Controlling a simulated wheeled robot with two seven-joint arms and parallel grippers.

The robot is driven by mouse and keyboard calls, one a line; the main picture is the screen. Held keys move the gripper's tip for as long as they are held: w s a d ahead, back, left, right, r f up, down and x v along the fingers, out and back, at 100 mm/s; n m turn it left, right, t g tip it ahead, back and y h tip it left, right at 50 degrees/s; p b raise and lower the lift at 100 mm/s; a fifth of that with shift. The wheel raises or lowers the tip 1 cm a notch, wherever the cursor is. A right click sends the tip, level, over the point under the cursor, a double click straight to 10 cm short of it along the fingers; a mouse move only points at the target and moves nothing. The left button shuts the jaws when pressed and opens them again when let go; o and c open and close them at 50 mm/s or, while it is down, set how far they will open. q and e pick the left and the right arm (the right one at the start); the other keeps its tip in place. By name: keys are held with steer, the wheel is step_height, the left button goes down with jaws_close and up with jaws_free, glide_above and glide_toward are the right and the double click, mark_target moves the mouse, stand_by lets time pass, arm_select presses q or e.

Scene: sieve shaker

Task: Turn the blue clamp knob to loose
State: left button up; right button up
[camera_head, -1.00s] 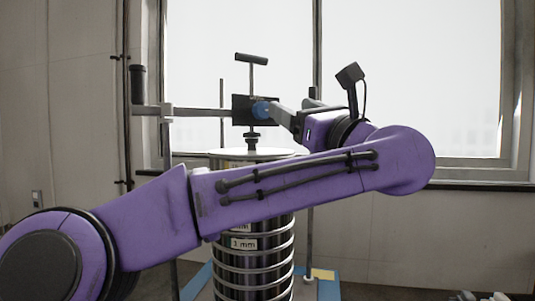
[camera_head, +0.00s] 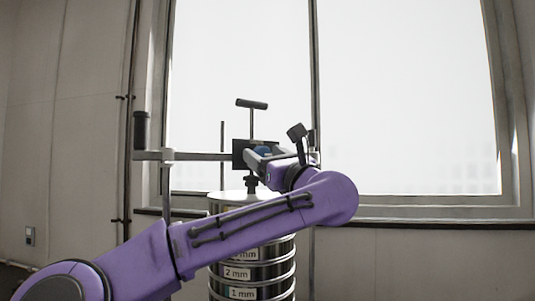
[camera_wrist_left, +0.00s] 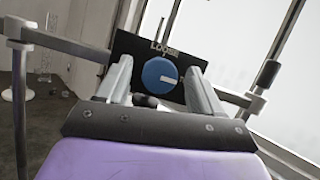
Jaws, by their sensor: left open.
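The blue clamp knob (camera_wrist_left: 158,76) is a round disc on a black plate (camera_wrist_left: 124,45), between my finger ends in the left wrist view. Its white mark points right. "LOOSE" is lettered above it; another label at right is mostly hidden by a finger. In the head view only a little of the knob (camera_head: 263,150) shows behind my gripper. My left gripper (camera_wrist_left: 159,68) is open, with one finger on each side of the knob; contact cannot be told. It also shows in the head view (camera_head: 256,157). My right gripper is not in view.
The black plate sits on a horizontal grey bar (camera_head: 205,156) with upright posts. A black T-handle (camera_head: 252,104) rises above it. A stack of metal sieves (camera_head: 270,272) stands below, partly hidden by my left arm. A window (camera_head: 405,100) is behind.

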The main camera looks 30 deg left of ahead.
arm_select(q)
steer(key=shift+c, duration=0.3)
steer(key=c, duration=1)
